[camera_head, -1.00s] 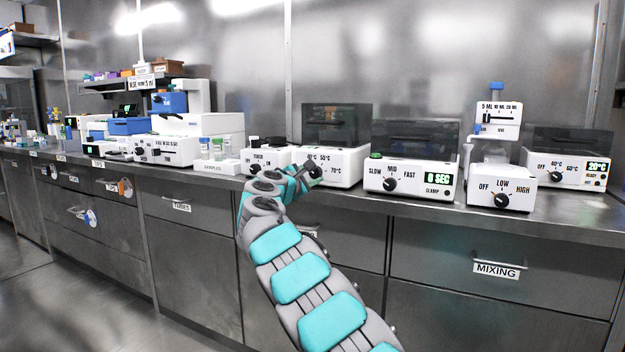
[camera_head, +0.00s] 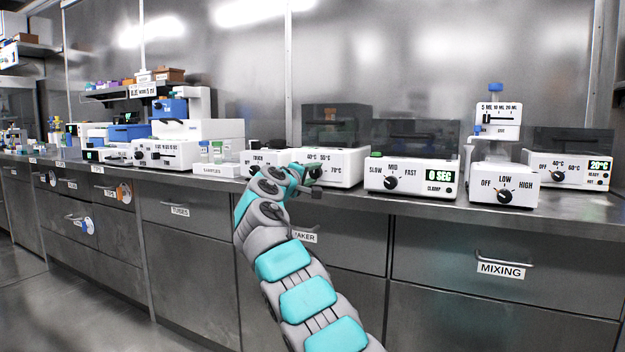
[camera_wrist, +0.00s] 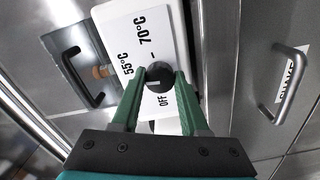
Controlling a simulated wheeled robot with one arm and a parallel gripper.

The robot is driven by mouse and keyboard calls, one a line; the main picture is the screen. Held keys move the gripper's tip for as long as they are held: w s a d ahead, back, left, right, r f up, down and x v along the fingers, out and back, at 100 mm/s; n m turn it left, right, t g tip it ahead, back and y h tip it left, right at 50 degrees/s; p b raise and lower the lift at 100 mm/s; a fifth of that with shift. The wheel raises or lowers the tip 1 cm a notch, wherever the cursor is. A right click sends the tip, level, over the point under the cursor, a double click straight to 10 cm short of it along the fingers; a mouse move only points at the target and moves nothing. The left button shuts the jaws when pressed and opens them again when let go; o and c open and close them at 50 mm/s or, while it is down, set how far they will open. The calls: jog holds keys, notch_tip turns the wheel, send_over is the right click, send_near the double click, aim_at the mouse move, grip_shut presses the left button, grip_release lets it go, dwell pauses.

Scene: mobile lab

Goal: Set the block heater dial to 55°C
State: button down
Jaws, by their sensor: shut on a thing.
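The block heater (camera_head: 340,178) is a white box with a dark clear lid on the bench, behind my gripper (camera_head: 316,190).
A shaker with a 0 SEC display (camera_head: 412,170) stands right of the heater, then a device with OFF, LOW and HIGH (camera_head: 503,185). A white device (camera_head: 264,160) stands close on the left. Drawer handles (camera_head: 503,255) stick out below the bench edge.

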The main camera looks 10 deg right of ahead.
jog(key=shift+d+f+m+b, duration=0.1)
jog(key=shift+f+m+b, duration=0.1)
jog(key=shift+m, duration=0.7)
jog(key=shift+f+m+b, duration=0.1)
jog(key=shift+m+b, duration=0.05)
jog(key=shift+m, duration=0.75)
jog(key=shift+r, duration=0.1)
jog(key=shift+c, duration=2.1)
grip_release()
jog(key=shift+r, duration=0.1)
jog(key=b+v, duration=0.2)
jog(key=v, duration=0.6)
jog(key=shift+w, duration=0.15)
